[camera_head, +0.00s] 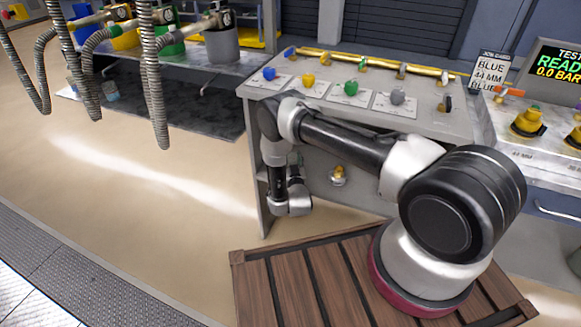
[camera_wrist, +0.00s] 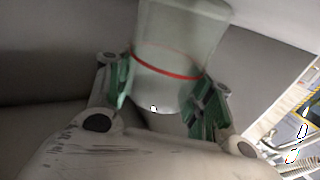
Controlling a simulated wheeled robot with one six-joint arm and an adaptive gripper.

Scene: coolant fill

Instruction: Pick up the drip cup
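The drip cup (camera_wrist: 180,45) is a translucent, pale cup with a red line around it. In the wrist view it lies between the two fingers of my gripper (camera_wrist: 163,100), whose green pads are at its left and right sides. The pads look close against the cup, but I cannot tell whether they press on it. The cup looks tilted in this view. In the head view my arm bends down at the left end of the bench. The fingers and the cup do not show clearly there.
The grey bench (camera_head: 430,120) carries coloured knobs, with a yellow fitting (camera_head: 339,174) below its top. A wooden platform (camera_head: 300,285) is in front. Hoses (camera_head: 155,80) hang at upper left, and the floor (camera_head: 150,190) left of the bench is clear.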

